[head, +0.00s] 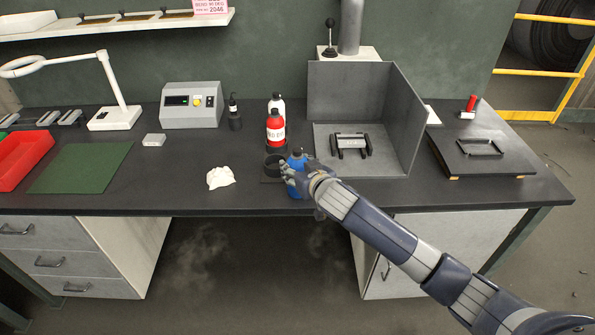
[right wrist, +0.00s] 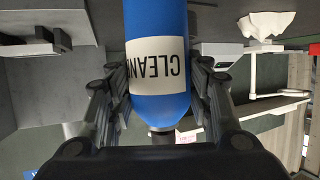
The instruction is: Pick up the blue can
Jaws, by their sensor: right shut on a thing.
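The blue can (head: 295,160) is at the front of the dark workbench in the head view, partly hidden behind my right gripper (head: 294,172). In the right wrist view the blue can (right wrist: 158,95) fills the space between the two fingers of my right gripper (right wrist: 158,88), with a white label reading "CLEAN" and a dark cap. The picture is upside down there. The fingers are closed on both sides of the can. I cannot tell whether its base touches the bench. My left gripper is not in view.
A red and white bottle (head: 275,130) stands just behind, with a dark round holder (head: 273,166) left of the can. A crumpled white cloth (head: 221,177) lies further left. A grey open-front enclosure (head: 402,120) stands to the right. The green mat (head: 82,168) is clear.

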